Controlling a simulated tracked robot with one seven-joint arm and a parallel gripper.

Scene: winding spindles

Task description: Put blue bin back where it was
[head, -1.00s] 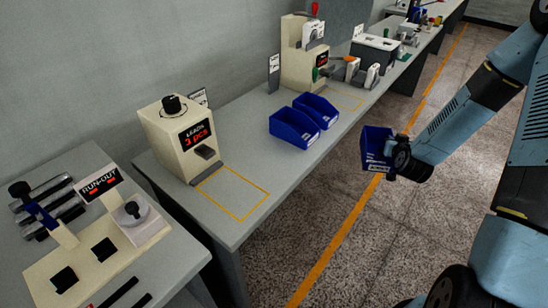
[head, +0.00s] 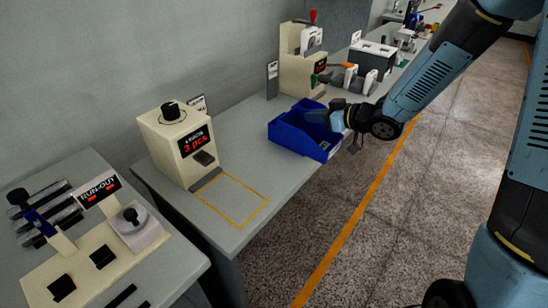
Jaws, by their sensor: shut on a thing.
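My gripper (head: 340,120) is shut on a blue bin (head: 328,151) at the right edge of the bench's blue bins. A bench bin (head: 285,137) of the same blue stands just left of it on the grey bench top. The blue shapes overlap, so I cannot tell where the held bin ends, or whether it touches the bench or the other bins. The second bench bin is mostly hidden.
An empty yellow-outlined rectangle (head: 231,199) lies on the bench before the beige "LEADS 3 pcs" machine (head: 178,145). A beige machine (head: 297,70) stands behind the bins. The run-out fixture (head: 95,250) is at lower left. Speckled floor lies to the right.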

